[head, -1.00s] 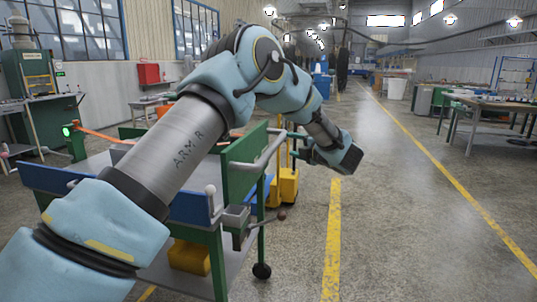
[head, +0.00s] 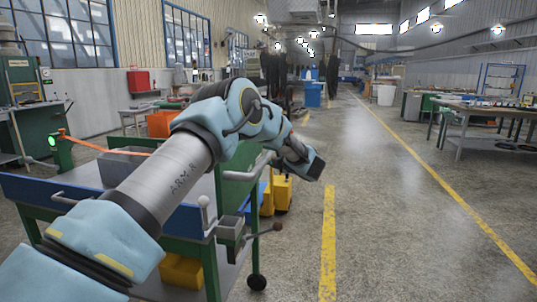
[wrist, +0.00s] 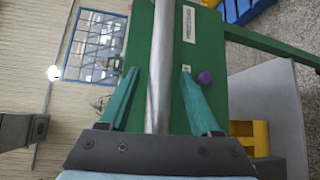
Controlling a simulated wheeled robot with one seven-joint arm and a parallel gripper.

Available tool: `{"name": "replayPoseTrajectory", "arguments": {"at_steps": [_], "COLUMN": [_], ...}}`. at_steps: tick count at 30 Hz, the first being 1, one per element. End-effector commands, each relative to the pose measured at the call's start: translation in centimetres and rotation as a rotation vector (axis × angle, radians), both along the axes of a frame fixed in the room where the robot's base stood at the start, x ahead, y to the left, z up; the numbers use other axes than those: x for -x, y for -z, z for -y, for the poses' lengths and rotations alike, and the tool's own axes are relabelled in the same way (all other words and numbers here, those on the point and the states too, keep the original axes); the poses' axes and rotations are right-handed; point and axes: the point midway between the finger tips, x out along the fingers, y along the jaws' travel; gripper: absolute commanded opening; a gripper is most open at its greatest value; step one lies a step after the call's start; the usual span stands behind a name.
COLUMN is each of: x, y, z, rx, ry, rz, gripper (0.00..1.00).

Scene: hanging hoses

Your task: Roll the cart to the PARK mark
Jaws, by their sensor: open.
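The cart (head: 190,220) is green and blue and stands at the left of the head view, partly hidden by my arm. Its grey handle bar (head: 243,176) sticks out from its green end panel. My gripper (head: 305,162) is close to the handle, its fingers hard to make out there. In the wrist view my gripper (wrist: 160,72) is open, with one teal finger on each side of the grey handle bar (wrist: 161,45). The PARK mark is not visible.
A green post with a lit lamp (head: 52,141) and an orange strap (head: 100,145) stands beside the cart. Yellow boxes (head: 282,193) stand just beyond it. A yellow floor line (head: 328,245) runs to the right. The aisle is clear up to the workbench (head: 485,113) at right.

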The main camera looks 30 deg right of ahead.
Motion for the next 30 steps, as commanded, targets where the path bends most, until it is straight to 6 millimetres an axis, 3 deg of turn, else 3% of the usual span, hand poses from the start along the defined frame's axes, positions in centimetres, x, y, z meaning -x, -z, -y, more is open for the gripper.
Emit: {"name": "replayPoseTrajectory", "arguments": {"at_steps": [11, 28, 30], "x": [-0.76, -0.72, -0.71], "y": [0.14, 0.16, 0.16], "z": [0.01, 0.01, 0.01], "rx": [0.0, 0.0, 0.0], "ry": [0.001, 0.001, 0.001], "rz": [-0.001, -0.001, -0.001], "gripper": [0.64, 0.02, 0.0]}}
